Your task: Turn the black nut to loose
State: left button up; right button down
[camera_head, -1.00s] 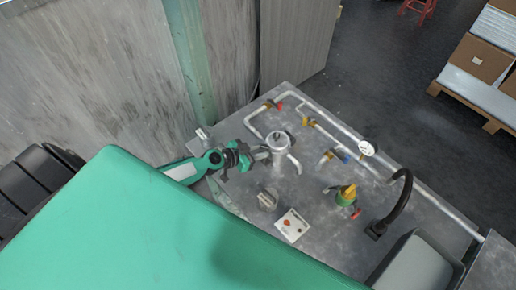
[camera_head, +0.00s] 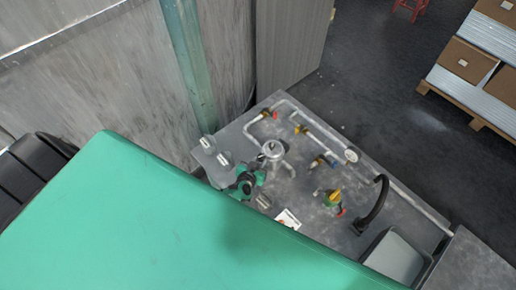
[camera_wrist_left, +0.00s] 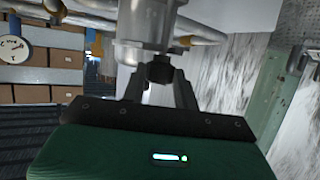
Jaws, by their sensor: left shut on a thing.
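The black nut (camera_wrist_left: 160,71) sits under a clear glass-like vessel (camera_wrist_left: 147,25) in the left wrist view. My left gripper (camera_wrist_left: 160,88) is shut on the nut, with one dark finger on each side of it. In the head view the vessel (camera_head: 273,150) stands on the grey table, and my left gripper (camera_head: 247,182) is just to its lower left. The nut is hidden there by the gripper and the steep angle. My right gripper is not in view.
The grey table (camera_head: 300,195) carries pipes with a round gauge (camera_head: 351,155), a green and yellow valve (camera_head: 333,198), a curved black hose (camera_head: 376,205) and a white box with a red button (camera_head: 288,218). Two small silver fittings (camera_head: 207,142) stand at the left edge.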

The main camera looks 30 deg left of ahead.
pick_arm(q)
jog(key=shift+w+r+n+y+p, duration=0.1)
jog(key=shift+n+y+p, duration=0.35)
jog(key=shift+n+y, duration=0.2)
jog(key=o, duration=0.9)
jog(key=shift+o, duration=0.4)
jog(key=shift+d, duration=0.1)
